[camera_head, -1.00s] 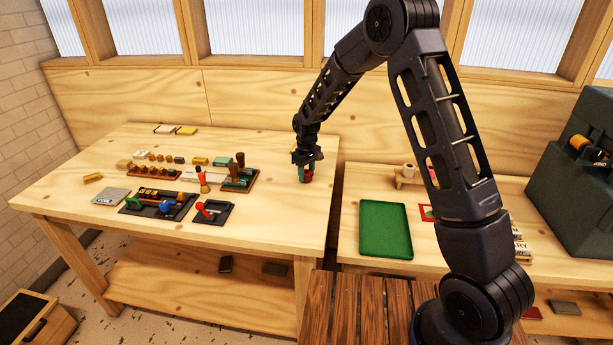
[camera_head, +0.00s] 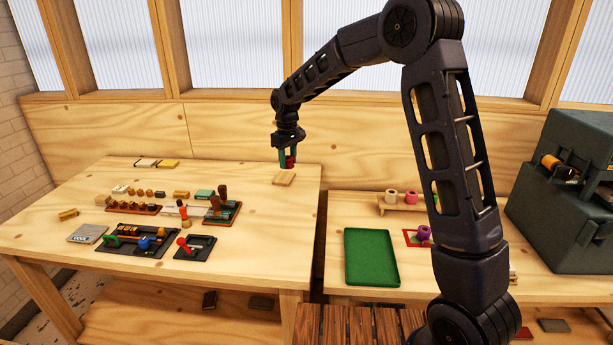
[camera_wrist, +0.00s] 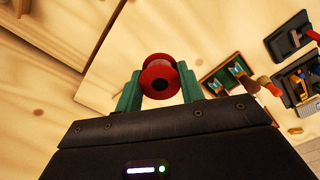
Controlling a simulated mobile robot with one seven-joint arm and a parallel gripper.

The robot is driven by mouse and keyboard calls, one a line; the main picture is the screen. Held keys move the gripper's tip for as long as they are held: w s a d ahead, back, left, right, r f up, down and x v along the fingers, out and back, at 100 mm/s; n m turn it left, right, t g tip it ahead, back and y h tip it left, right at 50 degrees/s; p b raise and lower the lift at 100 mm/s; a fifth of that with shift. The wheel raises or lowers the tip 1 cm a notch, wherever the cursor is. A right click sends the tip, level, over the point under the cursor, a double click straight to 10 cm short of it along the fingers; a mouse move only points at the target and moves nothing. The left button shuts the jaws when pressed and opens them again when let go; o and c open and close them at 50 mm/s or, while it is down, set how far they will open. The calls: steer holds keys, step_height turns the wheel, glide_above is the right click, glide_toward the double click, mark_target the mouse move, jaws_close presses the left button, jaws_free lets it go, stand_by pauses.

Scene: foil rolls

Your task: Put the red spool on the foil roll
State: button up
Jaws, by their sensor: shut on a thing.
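My gripper (camera_head: 287,158) is raised above the back right of the left table. Its green fingers are shut on the red spool (camera_wrist: 160,77), which shows between the fingertips in the wrist view; in the head view the spool (camera_head: 292,161) is small and partly hidden by a finger. A gold-orange roll (camera_head: 551,162) sits in the dark grey-green machine (camera_head: 560,205) at the far right. I cannot tell whether this is the foil roll.
A green tray (camera_head: 371,257), a wooden stand with small rolls (camera_head: 411,197) and a purple spool (camera_head: 424,233) are on the right table. Stamps and tools (camera_head: 137,240) crowd the left table.

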steer(key=shift+r, duration=0.2)
steer(key=w+d+f+m, duration=0.2)
steer(key=w+d+m, duration=0.3)
steer(key=d, duration=0.8)
steer(key=m, duration=1)
glide_above(425, 229)
step_height(425, 229, down, 7)
step_height(425, 229, down, 20)
steer(key=shift+w+r, duration=0.1)
steer(key=shift+r, duration=0.15)
steer(key=shift+f, duration=0.15)
